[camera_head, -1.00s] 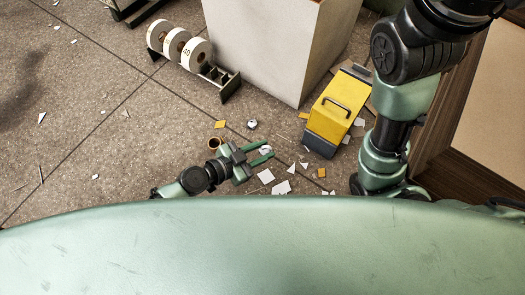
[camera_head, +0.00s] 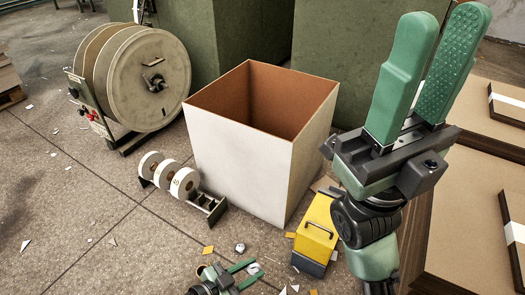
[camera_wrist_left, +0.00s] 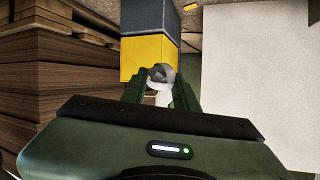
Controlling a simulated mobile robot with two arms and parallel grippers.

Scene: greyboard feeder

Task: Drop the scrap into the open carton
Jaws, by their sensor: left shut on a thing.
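The open carton (camera_head: 240,170) is a tall white box with a brown inside, standing upright on the floor in the middle of the head view. My left gripper (camera_head: 248,272) is low at the bottom edge, in front of the carton and outside it. It is shut on a crumpled whitish scrap (camera_head: 254,268), which shows between the fingers in the left wrist view (camera_wrist_left: 161,73). My right gripper (camera_head: 428,75) is raised at the right, empty, its two green fingers pointing up and apart.
A yellow box with a handle (camera_head: 316,232) stands right of my left gripper, before the carton. A rack of white rolls (camera_head: 180,182) and a large reel (camera_head: 150,80) stand left. Stacked board (camera_head: 480,200) is at the right. Paper bits litter the floor.

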